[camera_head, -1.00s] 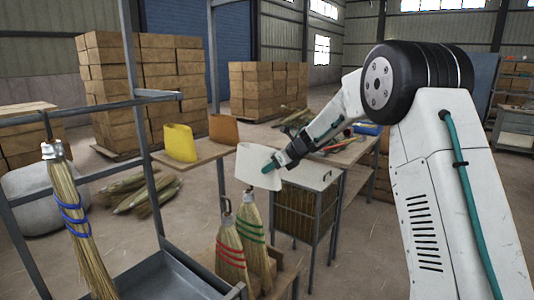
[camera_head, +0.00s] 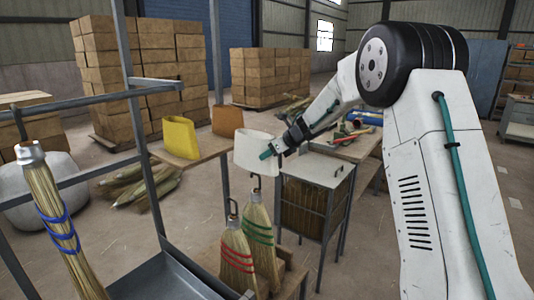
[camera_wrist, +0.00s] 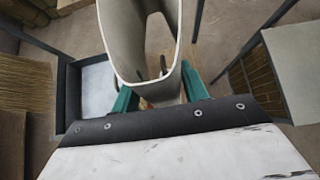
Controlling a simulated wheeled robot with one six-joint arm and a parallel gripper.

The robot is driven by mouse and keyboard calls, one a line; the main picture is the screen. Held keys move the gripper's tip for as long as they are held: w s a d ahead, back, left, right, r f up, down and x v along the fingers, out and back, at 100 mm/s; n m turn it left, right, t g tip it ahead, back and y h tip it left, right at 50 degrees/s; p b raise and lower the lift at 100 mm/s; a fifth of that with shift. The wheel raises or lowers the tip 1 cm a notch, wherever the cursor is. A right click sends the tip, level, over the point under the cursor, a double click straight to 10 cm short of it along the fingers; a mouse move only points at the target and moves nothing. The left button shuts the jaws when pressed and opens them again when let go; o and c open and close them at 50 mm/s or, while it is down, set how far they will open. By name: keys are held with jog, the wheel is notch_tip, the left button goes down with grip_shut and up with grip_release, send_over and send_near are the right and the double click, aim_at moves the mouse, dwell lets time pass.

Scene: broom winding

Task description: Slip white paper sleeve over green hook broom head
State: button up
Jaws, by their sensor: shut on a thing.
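My gripper (camera_head: 268,153) is shut on the right edge of the white paper sleeve (camera_head: 250,157) and holds it up in the air. The green-banded broom (camera_head: 261,236) stands upright with its dark hook (camera_head: 256,183) on top, just below the sleeve's lower edge in the head view. In the wrist view the sleeve (camera_wrist: 113,28) is an open, flattened tube between my teal fingers (camera_wrist: 158,95). Dark hook shapes show through its opening. Whether the hook tip is inside the sleeve cannot be told.
A red-banded broom (camera_head: 236,262) stands close to the left of the green one. A blue-banded broom (camera_head: 62,225) is by the metal frame (camera_head: 140,110). Yellow (camera_head: 180,138) and orange (camera_head: 226,121) sleeves stand on a shelf. A cabinet (camera_head: 315,172) stands at the right.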

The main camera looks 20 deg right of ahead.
jog(key=shift+s+d+f, duration=0.15)
jog(key=shift+d+f, duration=0.05)
jog(key=shift+d, duration=0.4)
jog(key=shift+a+f, duration=0.1)
send_over(267, 221)
jog(key=s, duration=0.2)
notch_tip(267, 221, down, 7)
jog(key=shift+w+d, duration=0.25)
jog(key=shift+d, duration=0.2)
dwell(0.4)
jog(key=shift+f, duration=0.15)
notch_tip(267, 221, down, 9)
dwell(1.6)
dwell(0.4)
jog(key=shift+f, duration=6.4)
